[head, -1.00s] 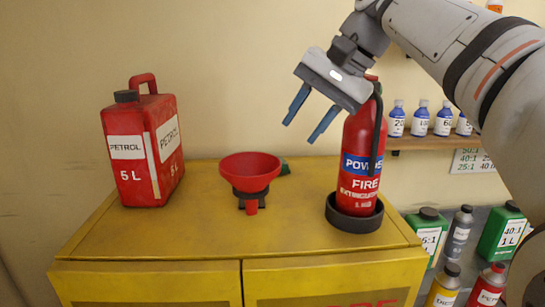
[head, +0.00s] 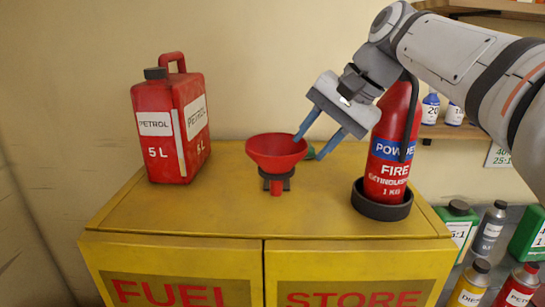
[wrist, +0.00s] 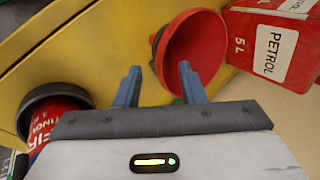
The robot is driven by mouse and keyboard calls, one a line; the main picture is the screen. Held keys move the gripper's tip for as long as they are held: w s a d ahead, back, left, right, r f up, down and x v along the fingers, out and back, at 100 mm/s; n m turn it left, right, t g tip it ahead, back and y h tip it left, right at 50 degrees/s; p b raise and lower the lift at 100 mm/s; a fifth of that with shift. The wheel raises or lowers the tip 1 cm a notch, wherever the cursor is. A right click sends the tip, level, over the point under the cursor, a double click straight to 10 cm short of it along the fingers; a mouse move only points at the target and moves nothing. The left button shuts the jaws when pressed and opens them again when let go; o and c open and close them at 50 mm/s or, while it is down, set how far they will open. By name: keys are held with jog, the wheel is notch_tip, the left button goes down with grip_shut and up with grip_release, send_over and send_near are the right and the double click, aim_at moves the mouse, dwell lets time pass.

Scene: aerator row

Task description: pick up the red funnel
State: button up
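The red funnel (head: 276,153) stands upright in a small dark holder (head: 276,180) on top of the yellow cabinet, its wide mouth facing up. It also shows in the wrist view (wrist: 193,45), just beyond the fingertips. My gripper (head: 308,147) is open and empty, with two blue fingers pointing down and left. In the head view one fingertip overlaps the funnel's right rim; I cannot tell if it touches. The fingers (wrist: 158,75) also show apart in the wrist view.
A red petrol can (head: 172,125) stands left of the funnel. A fire extinguisher (head: 388,150) in a dark round base stands close on the right, beneath my arm. The yellow cabinet top (head: 225,215) is clear in front.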

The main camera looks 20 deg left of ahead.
aim_at(306, 150)
jog(key=x, duration=0.5)
jog(key=shift+c, duration=0.2)
grip_shut()
